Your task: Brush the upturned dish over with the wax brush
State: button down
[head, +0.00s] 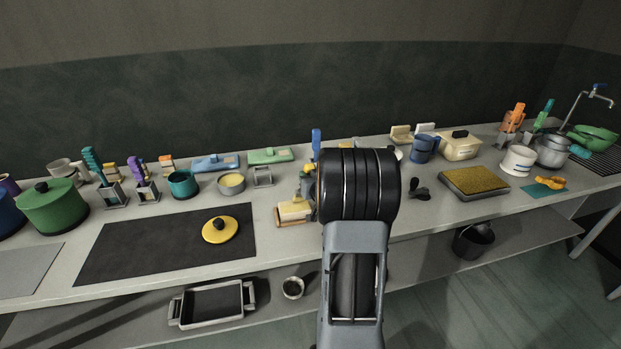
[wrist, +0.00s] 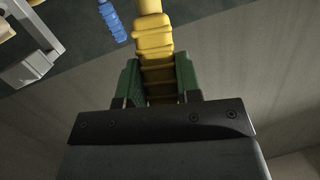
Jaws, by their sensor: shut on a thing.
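In the wrist view my gripper (wrist: 158,80) is shut on a ribbed yellow handle (wrist: 153,42), gripped between its green finger pads. The far end of the handle runs out of the top of the view, so any bristles are hidden. In the head view my own arm covers the gripper and most of what it holds. A low yellow round piece with a dark knob-like top (head: 220,230) lies on the dark mat (head: 150,250). I cannot tell whether it is the upturned dish. A small pot with pale yellow contents (head: 231,182) stands behind the mat.
A blue handle (head: 316,142) stands upright behind my arm; a blue handle also shows in the wrist view (wrist: 112,22). A yellow-topped block (head: 293,212) sits left of my arm. A teal pot (head: 183,184) and tool holders line the back. Most of the mat is bare.

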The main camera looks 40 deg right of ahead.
dwell(0.4)
jog(key=shift+a, duration=0.1)
jog(key=shift+w+a+r+b, duration=0.1)
jog(key=shift+w+a+b, duration=0.2)
jog(key=shift+a, duration=0.45)
jog(key=shift+w+a+r+b, duration=0.1)
jog(key=shift+w+a+b, duration=0.1)
jog(key=shift+a+b, duration=0.45)
jog(key=shift+w+a+b, duration=0.15)
jog(key=shift+w+a, duration=0.1)
jog(key=shift+a, duration=0.65)
jog(key=shift+f, duration=0.2)
